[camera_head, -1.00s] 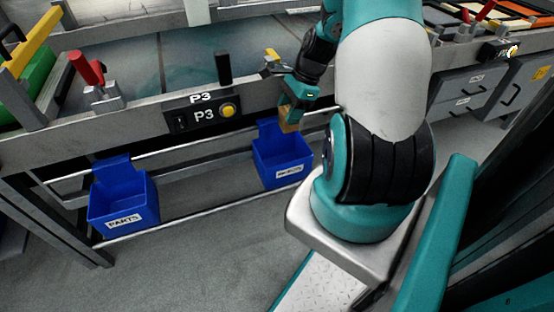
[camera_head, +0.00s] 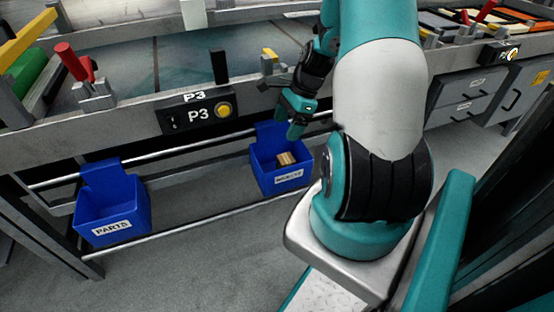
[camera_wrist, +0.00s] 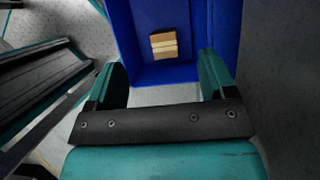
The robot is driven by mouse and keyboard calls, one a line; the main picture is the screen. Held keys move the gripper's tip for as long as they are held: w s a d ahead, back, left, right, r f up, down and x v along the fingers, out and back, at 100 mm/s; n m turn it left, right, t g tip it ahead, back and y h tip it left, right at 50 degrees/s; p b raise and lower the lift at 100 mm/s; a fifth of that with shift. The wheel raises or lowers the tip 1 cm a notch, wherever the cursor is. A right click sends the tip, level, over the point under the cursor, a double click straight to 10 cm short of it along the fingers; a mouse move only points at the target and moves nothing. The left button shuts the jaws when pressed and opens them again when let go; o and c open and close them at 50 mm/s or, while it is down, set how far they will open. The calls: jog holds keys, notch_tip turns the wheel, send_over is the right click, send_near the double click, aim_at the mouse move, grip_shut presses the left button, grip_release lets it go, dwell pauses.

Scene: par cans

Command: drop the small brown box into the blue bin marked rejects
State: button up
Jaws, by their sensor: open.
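The small brown box (camera_head: 286,159) lies inside the blue bin marked rejects (camera_head: 268,178), which hangs on the rail under the bench. In the wrist view the box (camera_wrist: 164,44) shows a pale stripe and rests on the floor of the blue bin (camera_wrist: 180,74). My gripper (camera_head: 293,124) is just above the bin, apart from the box. In the wrist view the two teal fingers of my gripper (camera_wrist: 164,88) are wide apart with nothing between them.
A second blue bin marked parts (camera_head: 112,212) hangs to the left on the same rail. The bench edge (camera_head: 100,112) with its P3 switch panel (camera_head: 196,114) runs behind my gripper. Grey drawers (camera_head: 468,97) stand to the right. Clear floor lies in front of the bins.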

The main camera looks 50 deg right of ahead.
jog(key=shift+r, duration=0.1)
jog(key=p+v, duration=0.2)
jog(key=v, duration=0.5)
jog(key=shift+p, duration=0.3)
jog(key=shift+s+r, duration=0.1)
